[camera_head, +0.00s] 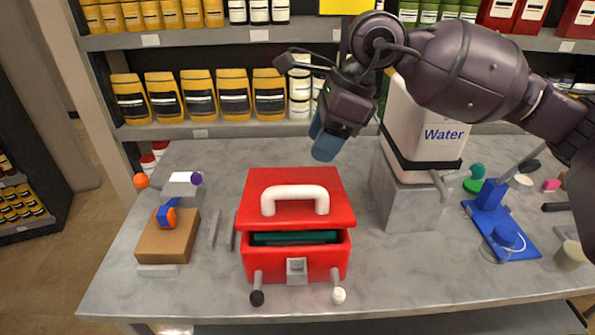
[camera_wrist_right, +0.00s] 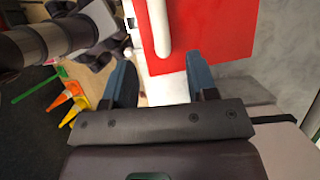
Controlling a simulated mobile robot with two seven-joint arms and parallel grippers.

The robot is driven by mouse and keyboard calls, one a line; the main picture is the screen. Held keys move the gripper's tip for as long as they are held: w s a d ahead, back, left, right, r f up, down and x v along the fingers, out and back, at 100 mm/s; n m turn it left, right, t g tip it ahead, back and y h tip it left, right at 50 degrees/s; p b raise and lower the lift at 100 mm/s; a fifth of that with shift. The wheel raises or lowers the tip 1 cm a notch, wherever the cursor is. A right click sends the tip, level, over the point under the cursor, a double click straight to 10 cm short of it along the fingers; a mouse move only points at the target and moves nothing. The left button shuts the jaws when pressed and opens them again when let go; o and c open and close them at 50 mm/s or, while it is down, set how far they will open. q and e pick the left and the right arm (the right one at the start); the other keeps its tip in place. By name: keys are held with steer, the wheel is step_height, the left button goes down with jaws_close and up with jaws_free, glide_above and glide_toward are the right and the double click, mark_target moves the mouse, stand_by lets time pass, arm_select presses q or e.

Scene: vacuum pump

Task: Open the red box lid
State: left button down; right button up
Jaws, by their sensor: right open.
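The red box (camera_head: 330,264) stands near the front middle of the grey table. Its red lid (camera_head: 258,190) is partly raised at the front, and a dark green content (camera_head: 295,238) shows in the gap. A white handle (camera_head: 295,191) arches over the lid. My right gripper (camera_head: 325,138) is behind and above the box, apart from it, with blue fingers. In the right wrist view my right gripper (camera_wrist_right: 161,82) is open and empty. The lid (camera_wrist_right: 215,28) and the white handle (camera_wrist_right: 160,25) show beyond its fingers. My left gripper is not in view.
A white water container (camera_head: 425,120) on a grey block (camera_head: 412,205) stands right of the box. A blue stand (camera_head: 500,235) is farther right. A brown block (camera_head: 167,238) and small tools lie left. Stocked shelves (camera_head: 220,130) line the back.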

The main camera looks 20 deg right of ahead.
mark_target(298, 187)
steer(key=p+x, duration=0.1)
steer(key=x, duration=0.9)
steer(key=shift+s+a+f, duration=0.1)
steer(key=shift+a+f, duration=0.05)
steer(key=shift+f, duration=0.1)
jaws_close()
